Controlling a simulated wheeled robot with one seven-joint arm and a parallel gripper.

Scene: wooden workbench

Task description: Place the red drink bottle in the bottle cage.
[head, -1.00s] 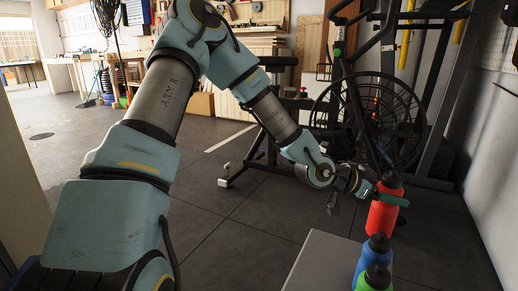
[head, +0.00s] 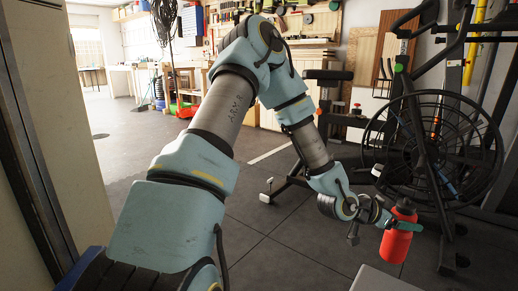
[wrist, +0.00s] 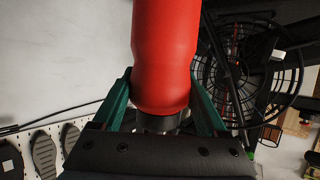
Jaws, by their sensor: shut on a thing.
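The red drink bottle (head: 395,245) has a dark cap and hangs upright in the air at the right of the head view. My gripper (head: 402,221) is shut on its upper part, just below the cap. In the wrist view the red body (wrist: 165,50) fills the top middle, with the green fingers of my gripper (wrist: 161,95) on both sides of its narrower end. The dark cap there is partly hidden by the gripper's body. I cannot clearly make out the bottle cage in either view.
A black exercise bike with a large spoked fan wheel (head: 430,145) stands behind and right of the bottle. A grey tabletop corner (head: 385,281) shows at the bottom right. Dark floor (head: 290,235) is clear left of the bottle. A workbench and wall tools are far back.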

